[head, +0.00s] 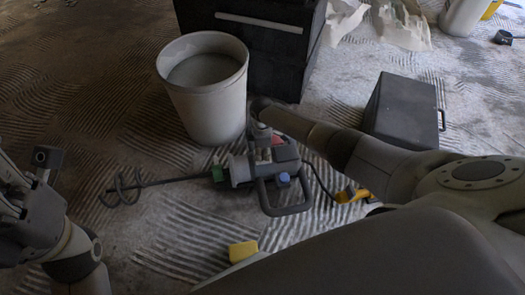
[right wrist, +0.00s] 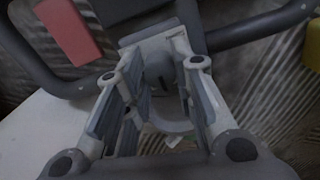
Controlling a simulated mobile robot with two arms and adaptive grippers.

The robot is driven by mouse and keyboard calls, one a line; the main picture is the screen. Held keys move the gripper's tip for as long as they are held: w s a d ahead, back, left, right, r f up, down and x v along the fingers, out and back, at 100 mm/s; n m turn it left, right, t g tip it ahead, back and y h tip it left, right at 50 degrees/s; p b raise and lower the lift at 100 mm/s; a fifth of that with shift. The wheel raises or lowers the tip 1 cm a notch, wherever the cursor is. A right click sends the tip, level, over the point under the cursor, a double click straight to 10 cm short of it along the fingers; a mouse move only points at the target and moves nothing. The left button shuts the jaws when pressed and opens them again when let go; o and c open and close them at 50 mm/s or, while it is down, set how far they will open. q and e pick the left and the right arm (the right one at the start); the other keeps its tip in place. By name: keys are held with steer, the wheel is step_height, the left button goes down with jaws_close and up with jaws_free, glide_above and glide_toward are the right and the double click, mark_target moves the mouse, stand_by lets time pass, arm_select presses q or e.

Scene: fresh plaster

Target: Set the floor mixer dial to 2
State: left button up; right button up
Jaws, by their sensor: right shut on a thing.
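The floor mixer (head: 240,168) lies on its side on the floor in the head view, its spiral paddle to the left and its dark handle frame (head: 288,210) to the right. My right gripper (head: 264,152) reaches down onto the mixer body. In the right wrist view its fingers (right wrist: 160,82) are closed around a grey round part between the handle bars, which looks like the dial (right wrist: 160,68). A dark mark shows on it, but its setting cannot be read. My left gripper (head: 18,180) is at the left edge, away from the mixer, its fingertips partly cut off.
A whitish bucket (head: 207,103) stands just behind the mixer, beside a dark cabinet (head: 250,50). A dark case (head: 402,110) stands at right. A yellow block (head: 242,251) and a yellow tool (head: 352,195) lie nearby. Ridged floor at left is free.

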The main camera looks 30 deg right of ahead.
steer(key=o, duration=1)
steer(key=shift+o, duration=0.2)
steer(key=shift+r, duration=0.2)
step_height(320, 180, up, 12)
steer(key=shift+f, duration=0.15)
stand_by(0.3)
